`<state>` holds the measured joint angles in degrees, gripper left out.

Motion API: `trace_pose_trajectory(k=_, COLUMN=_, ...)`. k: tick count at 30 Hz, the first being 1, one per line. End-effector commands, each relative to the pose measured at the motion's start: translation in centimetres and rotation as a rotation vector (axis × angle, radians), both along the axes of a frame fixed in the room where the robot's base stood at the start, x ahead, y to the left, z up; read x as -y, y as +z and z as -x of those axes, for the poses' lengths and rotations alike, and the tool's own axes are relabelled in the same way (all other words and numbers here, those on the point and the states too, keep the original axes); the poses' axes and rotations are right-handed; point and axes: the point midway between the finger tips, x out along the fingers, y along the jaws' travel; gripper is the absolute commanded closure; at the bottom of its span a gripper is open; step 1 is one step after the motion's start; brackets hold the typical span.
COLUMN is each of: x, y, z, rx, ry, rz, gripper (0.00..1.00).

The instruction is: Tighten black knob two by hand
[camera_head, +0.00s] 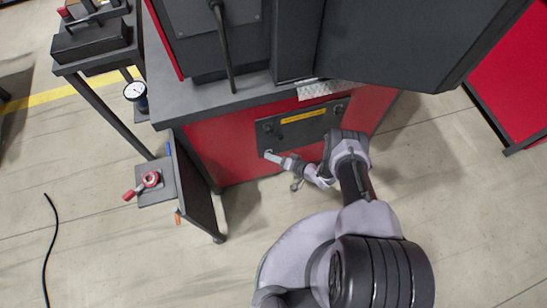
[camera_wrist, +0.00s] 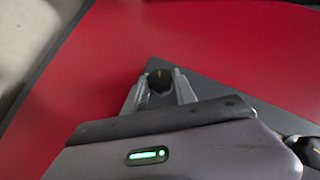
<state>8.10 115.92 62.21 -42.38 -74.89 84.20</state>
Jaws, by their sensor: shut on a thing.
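A dark panel (camera_head: 300,132) with a yellow label strip sits on the front of the red cabinet (camera_head: 215,150). Black knobs show at its upper left corner (camera_head: 267,127) and upper right corner (camera_head: 338,109). My gripper (camera_head: 271,154) is at the panel's lower left corner. In the wrist view my gripper (camera_wrist: 160,84) is shut on a black knob (camera_wrist: 160,78), with one finger on each side of it. Another black knob (camera_wrist: 307,149) shows at the right edge of the wrist view. I cannot read any knob number.
A small side table (camera_head: 157,185) with a red-handled valve stands left of the cabinet. A gauge (camera_head: 136,91) is above it. A black cable (camera_head: 49,245) lies on the floor at far left. Open floor lies in front of the cabinet.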

Motion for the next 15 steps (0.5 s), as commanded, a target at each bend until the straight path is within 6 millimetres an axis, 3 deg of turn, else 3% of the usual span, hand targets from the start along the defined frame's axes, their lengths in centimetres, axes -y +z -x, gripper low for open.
trace_pose_trajectory(k=11, x=-0.01, y=-0.05, z=0.07, rx=-0.002, ry=0.0, rz=-0.003, gripper=1.0)
trace_pose_trajectory(k=12, x=-0.01, y=-0.05, z=0.07, rx=-0.002, ry=0.0, rz=-0.003, gripper=0.6)
trace_pose_trajectory(k=15, x=0.0, y=-0.04, z=0.05, rx=-0.002, ry=0.0, rz=-0.003, gripper=0.45)
